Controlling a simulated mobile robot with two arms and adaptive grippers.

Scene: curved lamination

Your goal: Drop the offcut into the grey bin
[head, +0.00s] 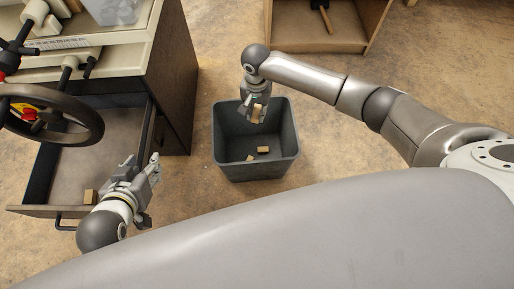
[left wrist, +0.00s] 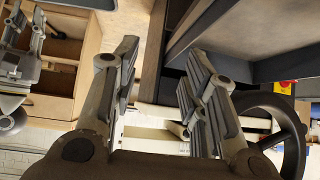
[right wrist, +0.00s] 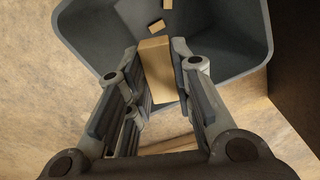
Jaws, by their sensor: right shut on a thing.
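The grey bin (head: 256,164) stands on the floor in the middle of the head view, and its inside shows in the right wrist view (right wrist: 240,40). My right gripper (head: 256,112) is over the bin's far part, pointing down. It is shut on the offcut (right wrist: 157,68), a small light-brown wood block, which also shows in the head view (head: 256,113). A few similar small blocks (head: 263,150) lie on the bin's floor. My left gripper (head: 152,170) is at the open drawer, left of the bin. Its fingers are apart and empty in the left wrist view (left wrist: 160,90).
A handwheel (head: 45,115) sits above the drawer. A wooden shelf unit (head: 325,45) stands at the back. Floor right of the bin is clear.

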